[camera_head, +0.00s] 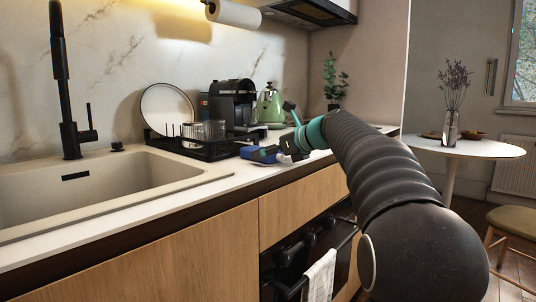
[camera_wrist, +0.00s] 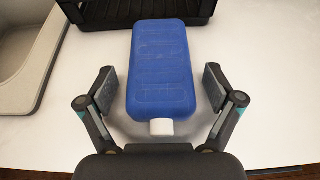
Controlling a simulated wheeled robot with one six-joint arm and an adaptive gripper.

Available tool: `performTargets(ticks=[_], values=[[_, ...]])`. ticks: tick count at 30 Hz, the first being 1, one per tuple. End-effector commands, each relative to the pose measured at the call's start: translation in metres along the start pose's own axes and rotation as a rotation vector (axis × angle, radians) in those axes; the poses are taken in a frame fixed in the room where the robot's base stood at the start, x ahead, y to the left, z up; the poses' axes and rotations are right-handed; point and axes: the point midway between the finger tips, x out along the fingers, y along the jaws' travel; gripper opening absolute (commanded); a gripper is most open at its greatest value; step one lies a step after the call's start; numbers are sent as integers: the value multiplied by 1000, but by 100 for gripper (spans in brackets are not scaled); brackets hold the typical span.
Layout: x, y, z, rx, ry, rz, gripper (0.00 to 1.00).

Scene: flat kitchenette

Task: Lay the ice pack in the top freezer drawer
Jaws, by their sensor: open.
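The blue ice pack (camera_wrist: 160,75) with a white cap lies flat on the white counter in the wrist view, its cap toward my palm. It also shows small in the head view (camera_head: 262,155), partly hidden by my gripper. My gripper (camera_wrist: 162,88) is open, with one finger on each side of the ice pack near its capped end. A gap shows between each finger pad and the pack. The gripper also shows at the counter in the head view (camera_head: 293,146). No freezer or freezer drawer is in view.
A black dish rack (camera_head: 205,148) with a plate and glasses stands just beyond the ice pack. The sink (camera_head: 90,190) is to the left. A towel (camera_head: 320,275) hangs on the oven front below. A white round table (camera_head: 475,149) stands at the right.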

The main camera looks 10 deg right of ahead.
Motion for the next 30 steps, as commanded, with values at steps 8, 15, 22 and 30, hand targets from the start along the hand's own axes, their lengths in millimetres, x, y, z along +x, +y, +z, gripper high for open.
performTargets(ticks=[8,15,22,30], values=[[-49,-1,1,1,-1,-5,91],[-93,-1,0,0,-1,-4,91],[-116,0,0,2,-1,-1,91],[-118,0,0,1,0,0,91]])
